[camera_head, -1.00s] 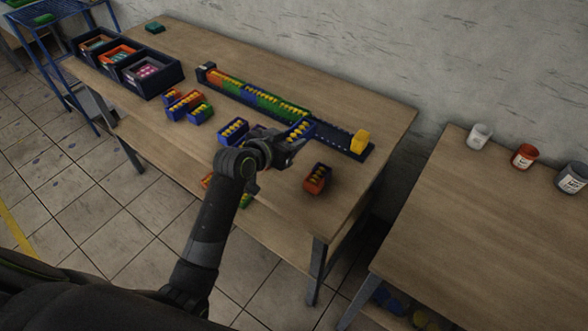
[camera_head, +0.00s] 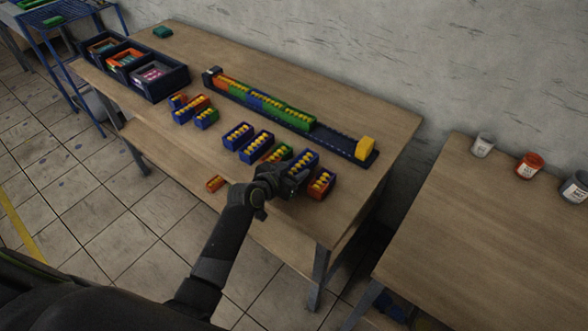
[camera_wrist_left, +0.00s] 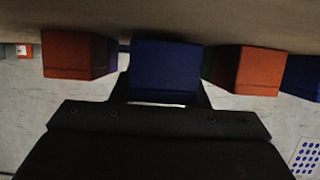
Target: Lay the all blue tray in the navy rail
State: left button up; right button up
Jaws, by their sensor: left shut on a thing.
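The blue tray (camera_head: 304,159) with yellow pieces in it is at my left gripper (camera_head: 294,184), near the front right of the table. In the left wrist view the blue tray (camera_wrist_left: 166,68) sits between the fingers, and the gripper is shut on it. The navy rail (camera_head: 330,141) runs along the back of the table. It holds a row of orange, blue and green trays, with a bare stretch toward its right end before a yellow block (camera_head: 365,148). The held tray is in front of the rail, apart from it. My right gripper is not in view.
Two blue trays (camera_head: 238,137) (camera_head: 256,146) and a green and red tray (camera_head: 277,154) lie left of the held one. An orange tray (camera_head: 321,184) lies just right of it. Mixed trays (camera_head: 190,108) and dark bins (camera_head: 157,78) are further left.

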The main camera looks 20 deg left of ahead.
pick_arm(q)
jog(key=shift+f+b, duration=0.3)
jog(key=shift+f, duration=0.05)
jog(key=o, duration=1)
jog(key=shift+r, duration=0.1)
jog(key=b+v, duration=0.2)
jog(key=v, duration=1.5)
jog(key=shift+r+b, duration=0.25)
jog(key=shift+b, duration=0.1)
jog(key=shift+s+a, duration=0.1)
jog(key=shift+s, duration=0.05)
